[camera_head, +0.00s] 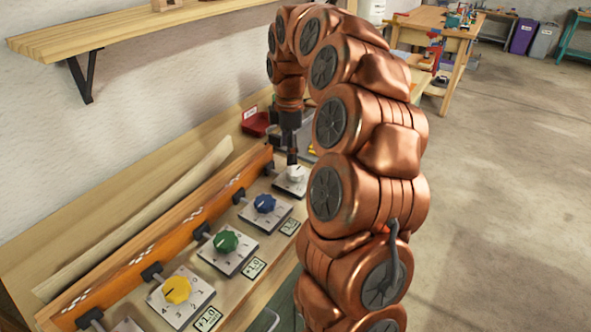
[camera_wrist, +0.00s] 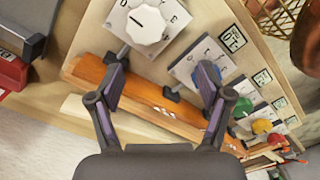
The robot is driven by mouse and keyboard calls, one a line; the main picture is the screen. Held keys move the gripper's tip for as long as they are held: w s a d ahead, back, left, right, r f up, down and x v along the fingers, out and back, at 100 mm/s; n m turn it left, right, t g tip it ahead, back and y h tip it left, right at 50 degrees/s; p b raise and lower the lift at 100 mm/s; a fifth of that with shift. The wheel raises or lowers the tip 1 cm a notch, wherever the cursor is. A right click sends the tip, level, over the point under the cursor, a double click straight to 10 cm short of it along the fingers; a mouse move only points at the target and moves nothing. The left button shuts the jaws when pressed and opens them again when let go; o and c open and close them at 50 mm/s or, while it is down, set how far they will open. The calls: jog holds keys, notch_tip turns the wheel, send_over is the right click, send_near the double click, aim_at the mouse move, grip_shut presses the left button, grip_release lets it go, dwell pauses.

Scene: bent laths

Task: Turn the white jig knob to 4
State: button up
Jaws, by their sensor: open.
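The white jig knob (camera_head: 295,172) sits on a pale square dial plate at the far end of the row. In the wrist view the white knob (camera_wrist: 149,24) is large near the top, with a dark pointer mark on its face. The plate's characters are partly cut off, and I cannot read the setting surely. My gripper (camera_head: 292,158) points down just above the white knob in the head view. In the wrist view my gripper (camera_wrist: 162,75) is open and empty, its fingertips apart and below the knob in the picture.
Blue (camera_head: 264,203), green (camera_head: 225,242) and yellow (camera_head: 177,289) knobs stand on plates along the bench. An orange rail (camera_head: 160,235) and a bent pale lath (camera_head: 140,222) run behind them. A red bin (camera_head: 256,123) lies beyond. A wooden shelf (camera_head: 130,32) hangs above.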

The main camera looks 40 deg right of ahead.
aim_at(296, 171)
jog(key=shift+w+d+f, duration=0.1)
jog(key=shift+w+d, duration=0.05)
jog(key=shift+d, duration=0.3)
jog(key=shift+w+d+f, duration=0.1)
jog(key=shift+w+d, duration=0.05)
jog(key=shift+d, duration=0.3)
jog(key=shift+d+f, duration=0.25)
jog(key=shift+d, duration=0.2)
jog(key=shift+f+p, duration=0.8)
jog(key=shift+f, duration=2.95)
jog(key=c, duration=1.2)
jog(key=shift+o, duration=0.2)
